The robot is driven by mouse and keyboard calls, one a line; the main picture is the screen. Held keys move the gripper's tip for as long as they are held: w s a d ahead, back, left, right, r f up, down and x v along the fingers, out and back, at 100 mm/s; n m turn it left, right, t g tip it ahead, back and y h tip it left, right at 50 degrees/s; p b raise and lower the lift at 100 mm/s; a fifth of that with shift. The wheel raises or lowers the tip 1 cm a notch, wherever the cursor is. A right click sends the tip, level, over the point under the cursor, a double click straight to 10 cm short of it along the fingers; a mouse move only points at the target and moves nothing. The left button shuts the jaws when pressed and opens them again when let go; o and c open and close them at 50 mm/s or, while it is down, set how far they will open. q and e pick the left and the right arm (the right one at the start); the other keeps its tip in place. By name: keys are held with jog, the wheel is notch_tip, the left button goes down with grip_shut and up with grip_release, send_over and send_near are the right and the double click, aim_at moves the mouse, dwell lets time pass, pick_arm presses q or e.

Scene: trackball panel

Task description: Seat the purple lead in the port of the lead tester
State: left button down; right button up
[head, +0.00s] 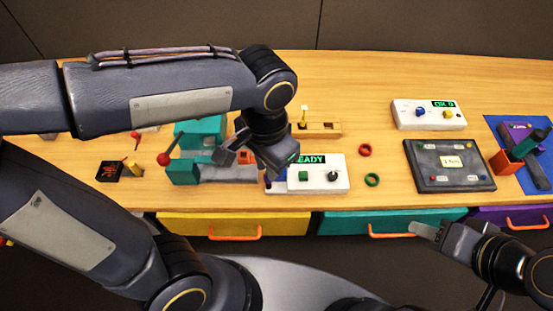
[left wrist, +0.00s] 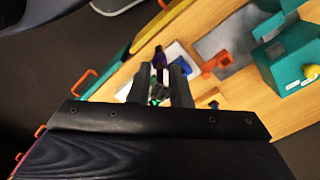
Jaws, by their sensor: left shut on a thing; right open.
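The lead tester (head: 318,178) is a white box on the table with a green READY display, a green button and a dark knob. My left gripper (head: 262,165) hangs over its left end. In the left wrist view, my left gripper (left wrist: 161,78) is shut on the purple lead (left wrist: 158,58), whose purple end shows just beyond the fingertips, against the white tester. In the head view the gripper hides most of the lead. The port is hidden, and I cannot tell whether the lead touches it. My right gripper (head: 430,230) is open and empty, in front of the drawers.
A teal machine with a red-knobbed lever (head: 163,159) stands left of the tester. A white box (head: 428,121) stands farther back. Coloured drawers (head: 235,223) line the front edge.

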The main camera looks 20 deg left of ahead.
pick_arm(q)
jog(key=shift+w+a+f+p, duration=0.1)
jog(key=shift+w+f, duration=1.6)
jog(key=shift+f, duration=0.2)
jog(key=shift+w+a+f+p, duration=0.1)
jog(key=shift+w+f, duration=1.55)
jog(key=shift+f, duration=0.2)
jog(key=shift+w+a+f+p, duration=0.1)
jog(key=shift+w+f, duration=1.6)
jog(key=shift+f, duration=0.2)
jog(key=shift+f, duration=0.15)
jog(key=c, duration=1.3)
grip_release()
jog(key=shift+c, duration=0.2)
